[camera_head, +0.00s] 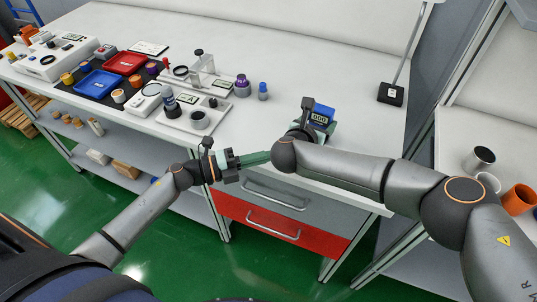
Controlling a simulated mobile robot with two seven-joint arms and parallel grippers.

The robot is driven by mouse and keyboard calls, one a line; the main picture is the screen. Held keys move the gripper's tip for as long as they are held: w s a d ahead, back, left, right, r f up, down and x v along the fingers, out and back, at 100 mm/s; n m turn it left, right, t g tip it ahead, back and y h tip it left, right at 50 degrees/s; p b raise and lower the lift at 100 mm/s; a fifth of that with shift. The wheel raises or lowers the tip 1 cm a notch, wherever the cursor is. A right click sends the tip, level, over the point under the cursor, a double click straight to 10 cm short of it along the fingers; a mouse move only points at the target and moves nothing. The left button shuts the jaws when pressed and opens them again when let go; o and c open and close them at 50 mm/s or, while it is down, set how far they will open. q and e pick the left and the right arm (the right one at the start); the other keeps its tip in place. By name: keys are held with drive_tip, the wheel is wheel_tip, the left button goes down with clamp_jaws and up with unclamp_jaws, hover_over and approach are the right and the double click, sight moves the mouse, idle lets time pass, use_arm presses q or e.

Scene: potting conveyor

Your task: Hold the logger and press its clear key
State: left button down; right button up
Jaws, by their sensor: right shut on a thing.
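The logger (321,115) is a small blue device with a grey display, at the front part of the white bench. My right gripper (316,128) is shut on it, and the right wrist hides part of the grip. The clear key is too small to make out. My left gripper (262,157) is at the bench's front edge, left of the logger and apart from it. Its green fingers point right towards the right wrist, and I cannot tell whether they are open or shut.
Left on the white bench (330,65) are a red tray (124,63), a blue tray (99,83), jars and instruments. A stand with a black base (391,94) is at the right. Grey and red drawers (275,228) are below. The bench behind the logger is clear.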

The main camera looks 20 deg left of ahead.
drive_tip(key=shift+d+f, duration=0.15)
drive_tip(key=shift+f, duration=0.05)
use_arm(q)
drive_tip(key=shift+w, duration=0.1)
use_arm(e)
drive_tip(key=o, duration=1.1)
drive_tip(key=shift+r, duration=0.1)
